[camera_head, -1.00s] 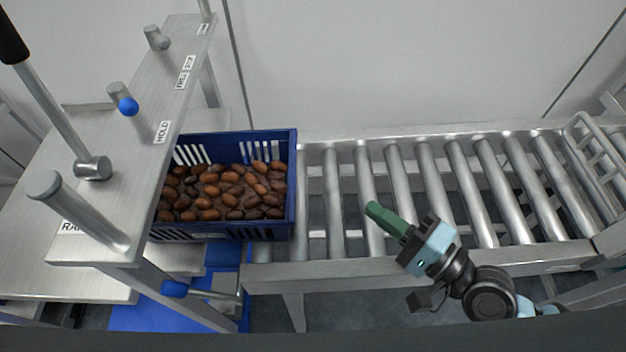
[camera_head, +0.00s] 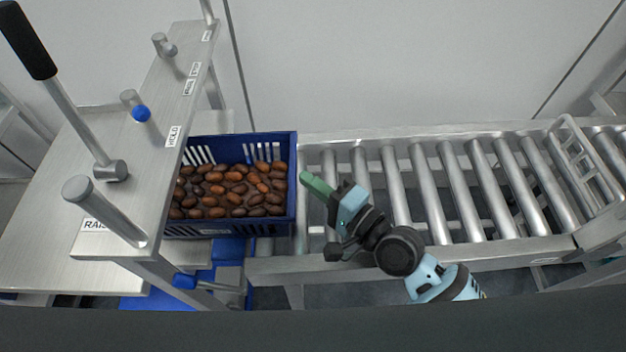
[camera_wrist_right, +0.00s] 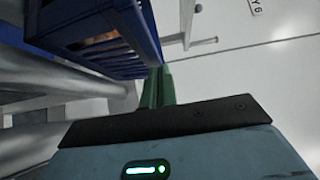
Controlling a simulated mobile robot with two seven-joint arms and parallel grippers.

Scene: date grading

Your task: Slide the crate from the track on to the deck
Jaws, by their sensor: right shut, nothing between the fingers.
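The blue crate (camera_head: 291,212) is full of brown dates (camera_head: 235,190) and stands at the left end of the roller track (camera_head: 420,190). Its left part reaches under the metal frame, which hides that side. My right gripper (camera_head: 312,183) has green fingers that are shut and empty. Their tips are close to the crate's right wall; I cannot tell whether they touch. In the right wrist view the green fingers (camera_wrist_right: 157,88) point towards the crate (camera_wrist_right: 97,30). The deck (camera_head: 50,262) is the flat metal surface at the far left, beyond the frame. My left gripper is not in view.
A metal frame (camera_head: 150,150) with labels such as HOLD stands over the crate's left side. A slotted rack (camera_head: 585,165) stands at the right.

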